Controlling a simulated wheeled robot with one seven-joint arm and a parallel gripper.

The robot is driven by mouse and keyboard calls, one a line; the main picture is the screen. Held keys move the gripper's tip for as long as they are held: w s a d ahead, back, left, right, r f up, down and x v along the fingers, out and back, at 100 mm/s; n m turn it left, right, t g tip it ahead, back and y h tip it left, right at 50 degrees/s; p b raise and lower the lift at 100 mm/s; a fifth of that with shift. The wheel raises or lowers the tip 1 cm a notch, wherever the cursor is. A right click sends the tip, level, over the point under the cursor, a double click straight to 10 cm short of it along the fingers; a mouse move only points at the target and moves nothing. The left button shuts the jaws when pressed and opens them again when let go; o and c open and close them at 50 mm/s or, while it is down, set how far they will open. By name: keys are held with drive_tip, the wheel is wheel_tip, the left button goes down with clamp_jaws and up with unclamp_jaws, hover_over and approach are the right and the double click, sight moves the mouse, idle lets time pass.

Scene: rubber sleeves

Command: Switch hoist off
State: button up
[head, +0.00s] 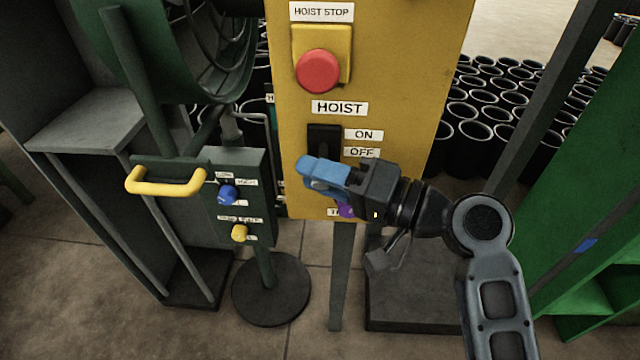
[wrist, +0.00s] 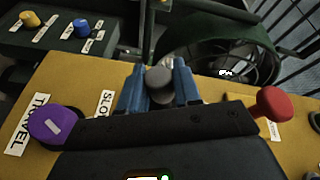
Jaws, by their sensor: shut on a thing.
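The yellow panel (head: 400,60) carries a black hoist switch plate (head: 323,138) under a HOIST label (head: 340,107). An ON label (head: 363,135) sits beside the plate, with an OFF label (head: 361,152) below it. My gripper (head: 312,168) is in front of the plate's lower end, at about the OFF label's height or just below. In the wrist view, its blue fingers (wrist: 160,88) are closed around the rounded grey end of the switch handle (wrist: 160,84). My gripper hides the handle in the head view.
A red stop button (head: 318,71) sits above the switch. A purple knob (wrist: 55,125) is near the panel's lower edge. Black sleeves (head: 500,100) stand behind.

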drive_tip(key=shift+f, duration=0.15)
drive_tip(key=o, duration=1)
drive_tip(key=shift+c, duration=0.2)
drive_tip(key=v, duration=0.7)
drive_tip(key=shift+d+b, duration=0.3)
drive_tip(key=shift+d, duration=0.1)
drive_tip(key=shift+s, duration=0.15)
